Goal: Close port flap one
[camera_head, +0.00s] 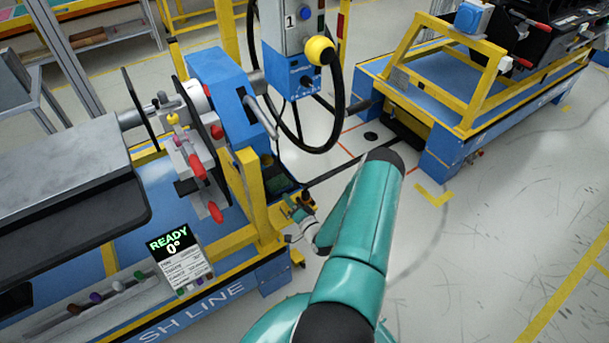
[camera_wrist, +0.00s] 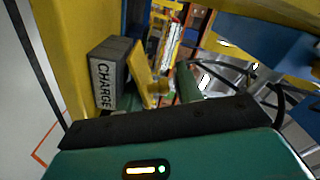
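In the wrist view a dark box labelled CHARGE (camera_wrist: 108,80) stands at left against a yellow post. A yellow tilted panel (camera_wrist: 145,75) stands just right of it. It may be port flap one, but no number on it is readable. My gripper (camera_head: 299,208) is low beside the yellow and blue frame in the head view, partly behind my teal arm. In the wrist view its teal body fills the bottom, and a green piece beyond it is close to the yellow panel. I cannot tell whether they touch. The fingertips are not clear.
The blue and yellow stand (camera_head: 262,235) is close left of my gripper. A control box with a looped black cable (camera_head: 335,125) hangs above. A second blue and yellow cart (camera_head: 440,85) stands at back right. The floor (camera_head: 480,240) at right is clear.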

